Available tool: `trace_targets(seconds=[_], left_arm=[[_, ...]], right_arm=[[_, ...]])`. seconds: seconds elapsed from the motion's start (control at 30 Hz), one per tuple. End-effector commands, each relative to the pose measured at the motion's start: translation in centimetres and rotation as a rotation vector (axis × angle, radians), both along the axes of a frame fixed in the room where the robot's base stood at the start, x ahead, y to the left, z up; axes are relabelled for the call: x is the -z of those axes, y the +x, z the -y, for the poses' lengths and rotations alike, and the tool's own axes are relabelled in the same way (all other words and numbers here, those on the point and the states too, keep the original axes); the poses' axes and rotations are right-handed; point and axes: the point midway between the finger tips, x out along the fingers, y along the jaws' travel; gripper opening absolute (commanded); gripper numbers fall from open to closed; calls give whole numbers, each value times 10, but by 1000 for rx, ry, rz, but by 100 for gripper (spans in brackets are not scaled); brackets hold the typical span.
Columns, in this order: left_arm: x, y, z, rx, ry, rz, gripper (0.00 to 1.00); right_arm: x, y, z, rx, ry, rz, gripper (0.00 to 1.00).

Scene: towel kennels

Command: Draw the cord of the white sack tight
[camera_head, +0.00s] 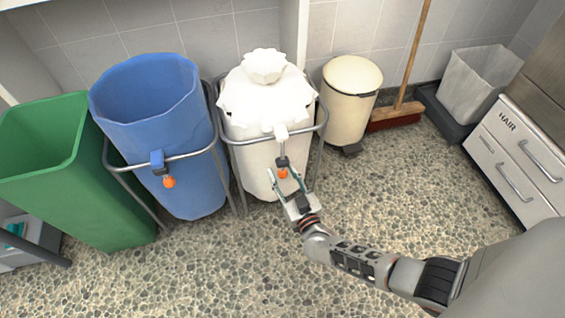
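The white sack (262,155) hangs in a metal ring stand, its top gathered into a bunched knob (264,66). At its front are a white tab (281,132), a dark piece below it and an orange ball (283,173) that looks like the cord's end. My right gripper (284,178) reaches in from the lower right. Its two fingers are apart, one on each side of the orange ball, with gaps visible. I cannot tell how near it is in depth. The cord inside the sack's hem is hidden. My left gripper is not in view.
A blue sack (160,110) with its mouth open and its own orange ball (169,182) hangs at the left. A green bin (60,180) stands farther left. A cream pedal bin (350,100) and a broom (396,115) stand right. The pebbled floor in front is clear.

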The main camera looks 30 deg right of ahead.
Motion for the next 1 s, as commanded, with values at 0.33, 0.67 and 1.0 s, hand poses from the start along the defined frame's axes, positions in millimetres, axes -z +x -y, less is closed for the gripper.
trace_targets(seconds=[0.33,0.67,1.0], left_arm=[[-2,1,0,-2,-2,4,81],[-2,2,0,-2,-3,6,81],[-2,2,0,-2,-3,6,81]], right_arm=[[2,-48,-6,0,0,-4,38],[1,-73,-9,0,-1,-2,38],[1,-73,-9,0,-1,-2,38]])
